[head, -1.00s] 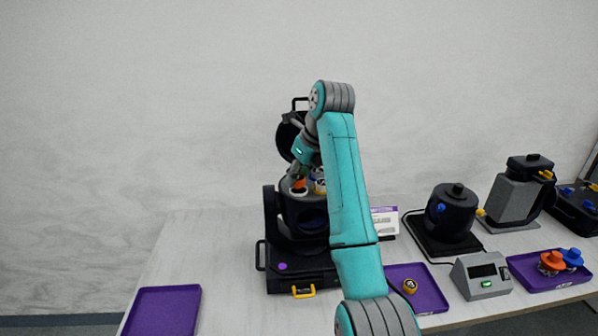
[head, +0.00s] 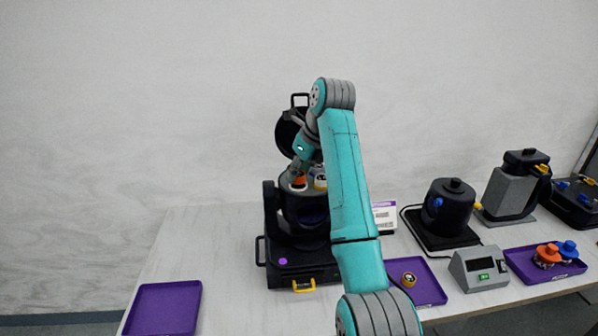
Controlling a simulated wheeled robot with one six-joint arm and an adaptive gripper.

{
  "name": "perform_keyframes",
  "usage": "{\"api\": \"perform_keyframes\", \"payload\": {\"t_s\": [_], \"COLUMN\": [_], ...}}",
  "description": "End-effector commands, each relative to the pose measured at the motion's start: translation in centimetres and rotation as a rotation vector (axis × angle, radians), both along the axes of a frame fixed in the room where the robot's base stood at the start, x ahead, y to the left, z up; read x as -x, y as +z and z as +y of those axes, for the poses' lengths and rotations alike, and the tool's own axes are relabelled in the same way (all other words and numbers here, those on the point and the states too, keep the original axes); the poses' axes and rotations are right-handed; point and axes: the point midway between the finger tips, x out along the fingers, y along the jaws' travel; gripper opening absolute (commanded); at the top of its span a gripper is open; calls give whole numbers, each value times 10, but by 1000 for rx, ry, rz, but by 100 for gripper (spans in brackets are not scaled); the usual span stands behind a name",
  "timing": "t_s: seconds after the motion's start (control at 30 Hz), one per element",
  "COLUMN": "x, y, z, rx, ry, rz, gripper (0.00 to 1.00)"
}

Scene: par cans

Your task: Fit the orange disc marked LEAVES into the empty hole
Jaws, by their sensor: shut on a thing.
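My gripper (head: 297,174) is at the top of the black par can (head: 297,212) in the middle of the table. It is shut on the orange disc (head: 300,181), of which only a small orange patch shows between the fingers. The disc is at or just above the can's top; I cannot tell whether it touches. A light round piece with a dark mark (head: 320,180) sits at the top of the can, just right of the disc. The hole is hidden by my gripper and arm, and the LEAVES marking cannot be read.
The can's round black lid (head: 289,132) stands open behind my gripper. A purple tray (head: 430,288) with a small yellow-and-dark piece (head: 408,279) lies right of my arm. An empty purple tray (head: 163,306) lies front left. Other black and grey devices stand at the right.

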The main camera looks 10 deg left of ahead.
Motion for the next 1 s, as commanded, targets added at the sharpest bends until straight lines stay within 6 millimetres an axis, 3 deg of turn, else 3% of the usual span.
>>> {"api": "perform_keyframes", "payload": {"t_s": [0.83,0.87,0.97,1.0], "x": [0,0,0,0], "y": [-14,-14,-14,-15], "z": [0,0,0,0], "rx": [0,0,1,1], "ry": [0,0,0,0], "rz": [0,0,1,1], "gripper": [10,40,65,67]}}
